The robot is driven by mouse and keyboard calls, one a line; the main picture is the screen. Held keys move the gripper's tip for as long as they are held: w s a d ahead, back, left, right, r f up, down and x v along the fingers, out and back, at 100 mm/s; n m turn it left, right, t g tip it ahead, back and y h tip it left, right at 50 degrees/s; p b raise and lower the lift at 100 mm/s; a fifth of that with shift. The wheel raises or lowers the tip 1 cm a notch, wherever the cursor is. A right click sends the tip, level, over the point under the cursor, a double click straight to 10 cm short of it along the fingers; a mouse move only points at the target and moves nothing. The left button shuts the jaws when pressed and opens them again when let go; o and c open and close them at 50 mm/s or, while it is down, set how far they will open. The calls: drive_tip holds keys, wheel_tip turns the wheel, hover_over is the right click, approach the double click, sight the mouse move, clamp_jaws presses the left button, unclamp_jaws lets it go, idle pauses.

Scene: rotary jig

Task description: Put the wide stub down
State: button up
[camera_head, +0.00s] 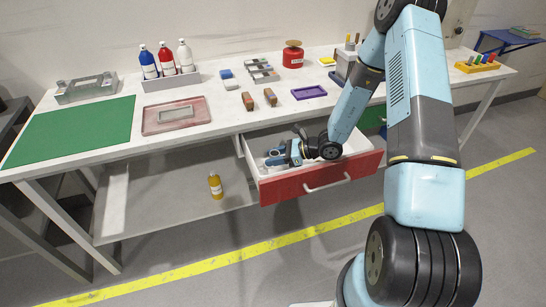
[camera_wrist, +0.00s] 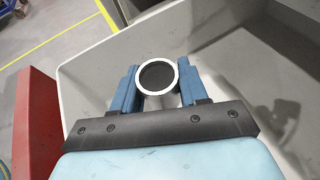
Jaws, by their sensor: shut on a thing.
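In the wrist view the wide stub (camera_wrist: 157,76) is a short round piece with a pale rim and a dark hollow middle, seen end-on. My gripper (camera_wrist: 158,82) has its two blue fingers on either side of the stub, shut on it. In the head view my gripper (camera_head: 281,155) is inside the open drawer (camera_head: 322,181), near its left side. The stub is too small to make out clearly there. The wrist view shows the drawer's pale floor and walls around the gripper. I cannot tell whether the stub touches the floor.
The drawer's red front (camera_wrist: 38,125) is close on the left in the wrist view. The drawer floor right of my gripper looks clear, with shadows on it. The tabletop (camera_head: 225,113) overhangs behind the drawer. A yellow bottle (camera_head: 215,186) stands on the lower shelf.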

drive_tip(key=shift+f, duration=0.45)
drive_tip(key=o, duration=1.1)
drive_tip(key=shift+c, duration=0.2)
